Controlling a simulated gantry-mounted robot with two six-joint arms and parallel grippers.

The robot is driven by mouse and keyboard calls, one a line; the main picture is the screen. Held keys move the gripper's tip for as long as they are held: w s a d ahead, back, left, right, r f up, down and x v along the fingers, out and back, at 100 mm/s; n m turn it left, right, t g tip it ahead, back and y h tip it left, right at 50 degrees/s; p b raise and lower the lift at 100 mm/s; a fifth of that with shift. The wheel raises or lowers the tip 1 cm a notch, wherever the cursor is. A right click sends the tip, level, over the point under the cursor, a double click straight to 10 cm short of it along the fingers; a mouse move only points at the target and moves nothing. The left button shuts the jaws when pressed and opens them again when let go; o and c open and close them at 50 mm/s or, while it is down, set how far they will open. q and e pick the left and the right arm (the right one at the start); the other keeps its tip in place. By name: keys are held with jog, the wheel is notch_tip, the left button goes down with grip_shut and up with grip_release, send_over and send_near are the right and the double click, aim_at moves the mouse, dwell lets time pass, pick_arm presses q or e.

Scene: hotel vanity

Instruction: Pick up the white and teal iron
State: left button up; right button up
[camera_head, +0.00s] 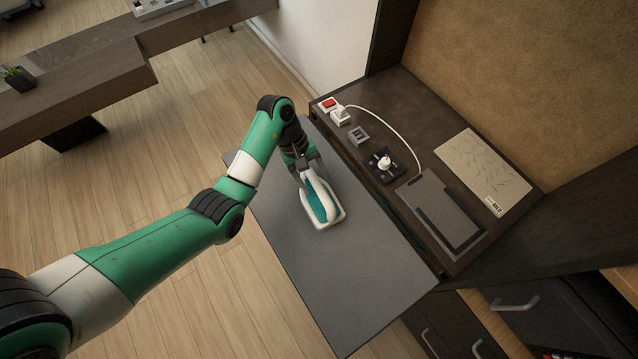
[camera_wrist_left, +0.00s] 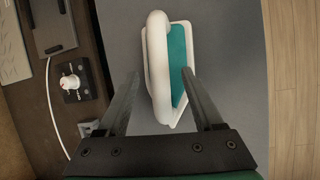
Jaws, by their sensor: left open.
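The white and teal iron (camera_head: 324,206) rests on the grey board in front of the dark counter, its white loop handle facing up. In the left wrist view the iron (camera_wrist_left: 178,62) shows its teal body and its white handle. My left gripper (camera_head: 306,168) is at the iron's rear end, above the board. In the left wrist view the two fingers of my left gripper (camera_wrist_left: 160,80) are apart, with the near end of the handle between them. The fingers do not appear closed on it. My right gripper does not show.
The grey board (camera_head: 330,275) has bare room in front of the iron. On the dark counter (camera_head: 395,92) behind are a red-and-white switch (camera_head: 328,104), a white plug with a cord, a black stand with a white knob (camera_head: 384,162), a grey tray (camera_head: 440,215) and a patterned panel (camera_head: 480,170).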

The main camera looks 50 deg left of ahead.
pick_arm(q)
jog(key=shift+x, duration=0.95)
grip_shut()
jog(key=shift+r, duration=0.1)
dwell(0.5)
